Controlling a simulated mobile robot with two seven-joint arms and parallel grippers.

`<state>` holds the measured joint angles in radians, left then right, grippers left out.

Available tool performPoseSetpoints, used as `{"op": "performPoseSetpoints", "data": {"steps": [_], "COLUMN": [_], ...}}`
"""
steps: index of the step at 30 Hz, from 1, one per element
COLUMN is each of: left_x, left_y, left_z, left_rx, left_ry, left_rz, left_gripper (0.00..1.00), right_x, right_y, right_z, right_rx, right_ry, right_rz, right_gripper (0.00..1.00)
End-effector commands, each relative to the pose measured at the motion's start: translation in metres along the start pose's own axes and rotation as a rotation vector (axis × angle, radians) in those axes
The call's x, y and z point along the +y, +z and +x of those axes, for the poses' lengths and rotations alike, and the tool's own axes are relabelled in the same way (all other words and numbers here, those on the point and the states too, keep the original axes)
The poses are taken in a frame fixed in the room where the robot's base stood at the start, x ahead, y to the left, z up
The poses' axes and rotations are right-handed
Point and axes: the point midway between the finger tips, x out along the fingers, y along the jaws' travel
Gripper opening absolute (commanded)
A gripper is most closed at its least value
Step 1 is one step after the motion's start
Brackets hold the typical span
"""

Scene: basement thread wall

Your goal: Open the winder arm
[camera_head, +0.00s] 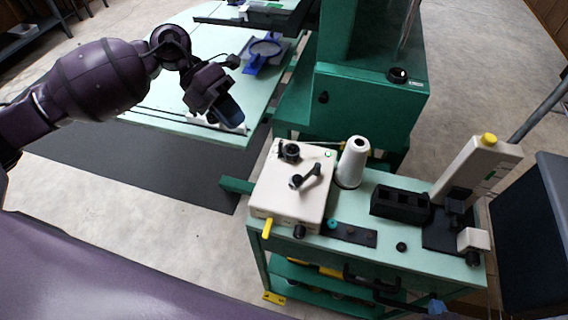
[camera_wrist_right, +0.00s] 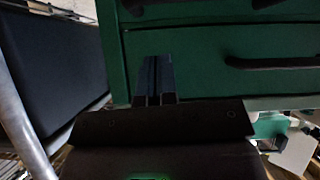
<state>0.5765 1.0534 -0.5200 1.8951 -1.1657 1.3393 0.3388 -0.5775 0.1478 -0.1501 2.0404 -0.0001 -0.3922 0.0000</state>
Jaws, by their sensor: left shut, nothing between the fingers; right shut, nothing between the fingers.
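The winder is a white box (camera_head: 285,205) on the green cart in the head view. A black and grey arm (camera_head: 306,178) lies on its top, beside a black knob (camera_head: 290,150). A yellow lever (camera_head: 267,228) sticks out at its front. My left gripper (camera_head: 236,120) is shut and empty, above the pale table left of the winder and apart from it. My right gripper (camera_wrist_right: 156,80) is shut and empty in front of a green drawer front in the right wrist view. In the head view, blue tips that look like it (camera_head: 437,306) show low at the cart's front.
A white thread cone (camera_head: 352,162), a black block (camera_head: 400,205) and a white upright device (camera_head: 475,170) stand on the cart top (camera_head: 380,250). Black drawer handles (camera_wrist_right: 275,62) project from the front. A green machine column (camera_head: 365,105) rises behind. A dark panel (camera_head: 535,230) stands at right.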

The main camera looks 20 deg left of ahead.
Motion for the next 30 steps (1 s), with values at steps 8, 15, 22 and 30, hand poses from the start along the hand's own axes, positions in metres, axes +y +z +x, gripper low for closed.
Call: {"op": "performPoseSetpoints", "data": {"steps": [8,15,22,30], "left_x": [-0.001,-0.001,-0.001,-0.009], "left_y": [0.000,0.000,0.000,0.000], "left_z": [0.003,0.032,0.072,0.114], "left_rx": [-0.001,0.001,0.001,-0.001], "left_ry": [-0.004,-0.006,-0.008,-0.007], "left_rz": [0.000,0.000,0.000,0.003], "left_gripper": [0.00,0.00,0.00,0.00], "right_x": [-0.001,-0.001,-0.001,-0.001], "right_y": [-0.001,-0.001,0.000,-0.001], "right_z": [0.000,0.001,0.001,0.001], "right_rx": [0.002,0.002,0.000,0.001], "right_ry": [0.000,0.000,0.000,0.000], "right_rz": [0.002,0.005,0.005,0.004], "right_gripper": [0.00,0.00,0.00,0.00]}}
